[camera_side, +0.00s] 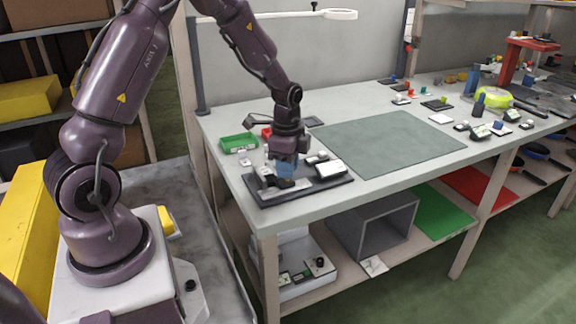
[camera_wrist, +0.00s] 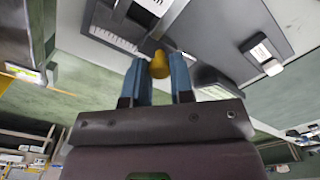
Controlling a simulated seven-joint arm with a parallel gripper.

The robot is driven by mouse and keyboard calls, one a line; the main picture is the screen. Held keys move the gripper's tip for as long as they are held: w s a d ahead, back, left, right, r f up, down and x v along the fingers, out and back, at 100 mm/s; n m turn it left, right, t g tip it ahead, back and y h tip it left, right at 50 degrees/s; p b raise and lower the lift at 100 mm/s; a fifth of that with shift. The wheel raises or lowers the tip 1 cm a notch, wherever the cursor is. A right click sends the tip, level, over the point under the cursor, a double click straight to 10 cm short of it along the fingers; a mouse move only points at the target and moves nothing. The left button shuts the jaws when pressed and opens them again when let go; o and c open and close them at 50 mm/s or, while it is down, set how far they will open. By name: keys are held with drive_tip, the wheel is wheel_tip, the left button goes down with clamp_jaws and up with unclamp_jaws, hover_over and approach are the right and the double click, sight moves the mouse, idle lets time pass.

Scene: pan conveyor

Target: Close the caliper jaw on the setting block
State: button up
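A dark base plate (camera_side: 262,201) on the bench carries a pale caliper-like device; its light metal beam with scale marks (camera_wrist: 115,40) shows in the wrist view. My gripper (camera_side: 285,172) points down over this plate; its two blue fingers (camera_wrist: 160,70) show in the wrist view. A small yellow knob (camera_wrist: 159,66) sits between the fingertips. My gripper hides part of the device in the side view. I cannot clearly make out the setting block or the gap at the jaw.
A green tray (camera_side: 239,143) and a partly hidden red bin (camera_side: 266,132) stand behind the plate. A white-topped block (camera_side: 330,169) lies at the plate's right. A grey-green mat (camera_side: 390,143) to the right is bare. Several small items lie farther right.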

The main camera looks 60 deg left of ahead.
drive_tip(key=o, duration=0.4)
drive_tip(key=shift+s, duration=0.1)
drive_tip(key=shift+o, duration=0.2)
wheel_tip(320, 180, up, 13)
idle(1.1)
drive_tip(key=s+d+r+n+t, duration=0.2)
drive_tip(key=s+d+r+n, duration=0.2)
drive_tip(key=s+d, duration=0.3)
drive_tip(key=s+d+r+n+t, duration=0.3)
drive_tip(key=s+d+r+n, duration=0.2)
drive_tip(key=s+d, duration=0.2)
drive_tip(key=shift+s+r+t, duration=0.15)
drive_tip(key=shift+s+t, duration=0.15)
drive_tip(key=shift+s, duration=0.95)
